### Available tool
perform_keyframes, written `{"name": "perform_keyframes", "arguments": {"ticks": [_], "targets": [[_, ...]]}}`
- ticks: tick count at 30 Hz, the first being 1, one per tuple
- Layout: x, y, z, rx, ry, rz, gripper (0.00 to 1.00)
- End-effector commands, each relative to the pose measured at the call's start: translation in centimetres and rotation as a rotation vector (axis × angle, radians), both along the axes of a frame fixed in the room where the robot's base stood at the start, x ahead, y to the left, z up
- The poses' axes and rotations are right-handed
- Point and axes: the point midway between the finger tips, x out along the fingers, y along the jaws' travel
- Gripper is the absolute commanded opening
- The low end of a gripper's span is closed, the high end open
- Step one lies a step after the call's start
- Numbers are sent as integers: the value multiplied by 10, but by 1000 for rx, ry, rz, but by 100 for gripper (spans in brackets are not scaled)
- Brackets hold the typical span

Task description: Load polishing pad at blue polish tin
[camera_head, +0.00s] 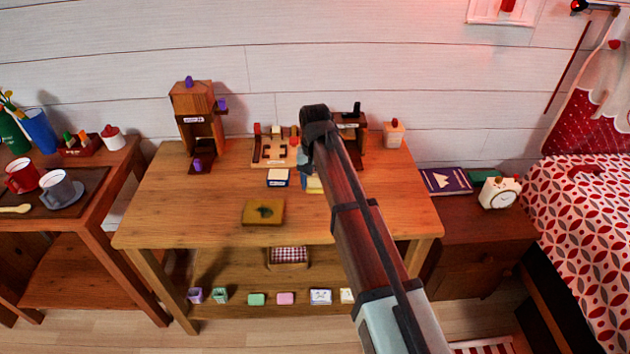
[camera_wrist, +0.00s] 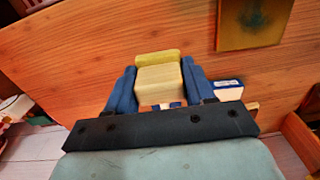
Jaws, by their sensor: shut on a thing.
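My gripper (camera_wrist: 158,80) is shut on a pale yellow block-shaped polishing pad (camera_wrist: 158,56), held between its two blue fingers. In the head view the pad (camera_head: 314,186) shows just under my arm, over the wooden table. A small blue-topped white box with a label, which looks like the blue polish tin (camera_head: 278,178), stands on the table just left of the pad. In the wrist view the tin (camera_wrist: 228,89) is beside the right finger, with a gap between tin and pad. My arm hides part of the gripper in the head view.
A brown-yellow board with a dark stain (camera_head: 263,213) lies nearer the front of the table (camera_head: 180,225). A wooden rack (camera_head: 268,160) and a wooden tower (camera_head: 198,135) stand at the back. The table's left front is clear.

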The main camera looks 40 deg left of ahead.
Motion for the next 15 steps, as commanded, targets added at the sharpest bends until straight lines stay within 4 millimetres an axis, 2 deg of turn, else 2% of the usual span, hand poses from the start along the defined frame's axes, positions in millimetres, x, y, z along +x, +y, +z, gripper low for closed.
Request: {"name": "perform_keyframes", "arguments": {"ticks": [5,9,11,15], "targets": [[-4,3,0,0,0,6,29],[-16,14,-2,-3,2,26,29],[-19,27,-3,-4,3,39,29],[-16,71,-4,-10,6,63,29]]}}
